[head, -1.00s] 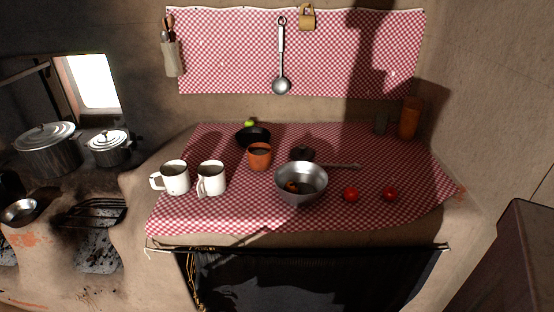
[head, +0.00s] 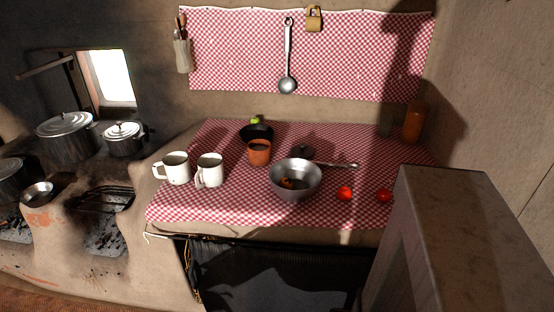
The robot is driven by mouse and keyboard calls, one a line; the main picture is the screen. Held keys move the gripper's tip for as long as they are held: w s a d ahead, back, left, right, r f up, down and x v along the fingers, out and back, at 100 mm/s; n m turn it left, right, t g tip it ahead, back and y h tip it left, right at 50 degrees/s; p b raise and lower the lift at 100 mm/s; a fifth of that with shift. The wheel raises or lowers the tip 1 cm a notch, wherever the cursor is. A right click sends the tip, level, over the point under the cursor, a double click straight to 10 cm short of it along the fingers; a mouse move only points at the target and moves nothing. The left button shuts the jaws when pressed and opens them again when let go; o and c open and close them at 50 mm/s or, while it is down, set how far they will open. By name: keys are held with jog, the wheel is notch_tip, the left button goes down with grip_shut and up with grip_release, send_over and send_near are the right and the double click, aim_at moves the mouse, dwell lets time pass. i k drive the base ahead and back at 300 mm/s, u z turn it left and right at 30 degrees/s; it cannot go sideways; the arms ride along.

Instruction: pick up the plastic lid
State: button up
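I cannot make out a plastic lid for certain. A small dark round thing (head: 302,152) lies on the checked cloth just behind the metal bowl (head: 295,188); it may be a lid, but the bowl's shadowed surroundings make it hard to tell. The bowl hides part of that area and holds something small and brown. A tall orange container (head: 412,124) stands at the back right of the counter; I cannot tell whether its top is a separate lid. My gripper is not in view.
Two white mugs (head: 209,172), a clay cup (head: 259,152), a black bowl (head: 257,134) and red tomatoes (head: 345,193) stand on the checked cloth (head: 240,207). A brown block-like piece (head: 455,205) covers the front right. Lidded pots (head: 124,138) stand on the stove at left.

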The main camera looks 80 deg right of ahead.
aim_at(302, 151)
jog(key=z, duration=0.5)
jog(key=k, duration=0.15)
jog(key=u, duration=2.3)
jog(key=k, duration=0.75)
jog(key=z, duration=1.7)
